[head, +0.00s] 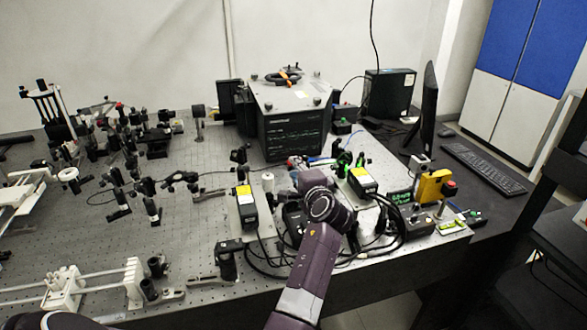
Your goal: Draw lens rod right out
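I cannot tell for sure which part is the right lens rod. Pale horizontal rods run between white brackets (134,282) at the lower left, well left of the wrist. Several dark posts with optics (150,200) stand upright farther back on the left.
A large black-sided instrument (291,131) stands behind the wrist. Black boxes with yellow labels (247,206) flank it, with loose black cables (395,235) close by. A yellow device (431,187), a monitor (428,105) and a keyboard (485,168) are right. Bare bench shows at centre left.

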